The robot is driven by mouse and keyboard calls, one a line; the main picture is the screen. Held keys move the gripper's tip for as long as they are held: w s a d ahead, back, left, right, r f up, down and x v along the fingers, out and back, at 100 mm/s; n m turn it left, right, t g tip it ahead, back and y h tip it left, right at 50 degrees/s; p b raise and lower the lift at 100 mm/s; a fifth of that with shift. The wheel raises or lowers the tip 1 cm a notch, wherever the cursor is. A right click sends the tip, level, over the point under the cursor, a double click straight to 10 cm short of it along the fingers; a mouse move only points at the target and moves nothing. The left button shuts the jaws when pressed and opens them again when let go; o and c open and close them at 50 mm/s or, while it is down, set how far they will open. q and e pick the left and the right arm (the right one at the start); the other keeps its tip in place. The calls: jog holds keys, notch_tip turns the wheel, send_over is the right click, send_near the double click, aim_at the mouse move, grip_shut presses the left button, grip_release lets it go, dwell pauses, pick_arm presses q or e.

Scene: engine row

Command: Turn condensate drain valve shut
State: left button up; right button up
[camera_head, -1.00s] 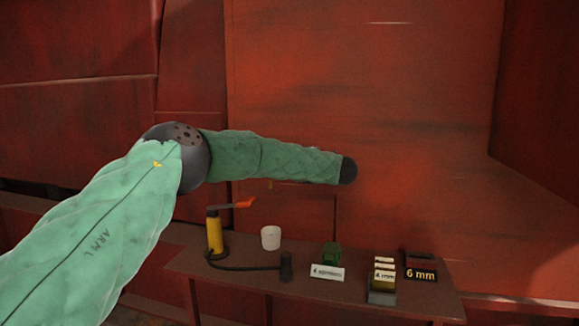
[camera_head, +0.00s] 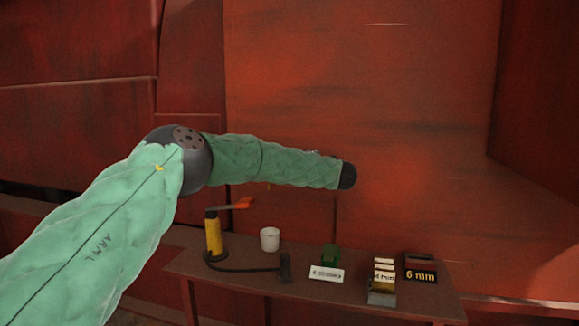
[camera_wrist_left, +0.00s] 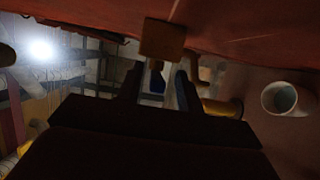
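My left arm in its green sleeve crosses the head view from the lower left to the middle. Its gripper does not show there. In the left wrist view my left gripper (camera_wrist_left: 160,88) points away with its two dark fingers apart and a gap between them. A brown-orange block (camera_wrist_left: 162,40) appears at the fingertips; I cannot tell whether it touches them or is part of the valve. I cannot clearly make out the condensate drain valve. My right gripper is in neither view.
A brown bench (camera_head: 225,284) stands below the arm. It bears a yellow cylinder with an orange lever (camera_head: 213,238), a white cup (camera_head: 270,240), a green item (camera_head: 331,255) and a box marked 6 mm (camera_head: 421,274). A red wall (camera_head: 420,120) rises behind.

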pick_arm(q)
jog(key=v, duration=0.7)
jog(key=shift+s+d+b, duration=0.2)
jog(key=shift+d+b, duration=0.1)
jog(key=shift+b, duration=0.15)
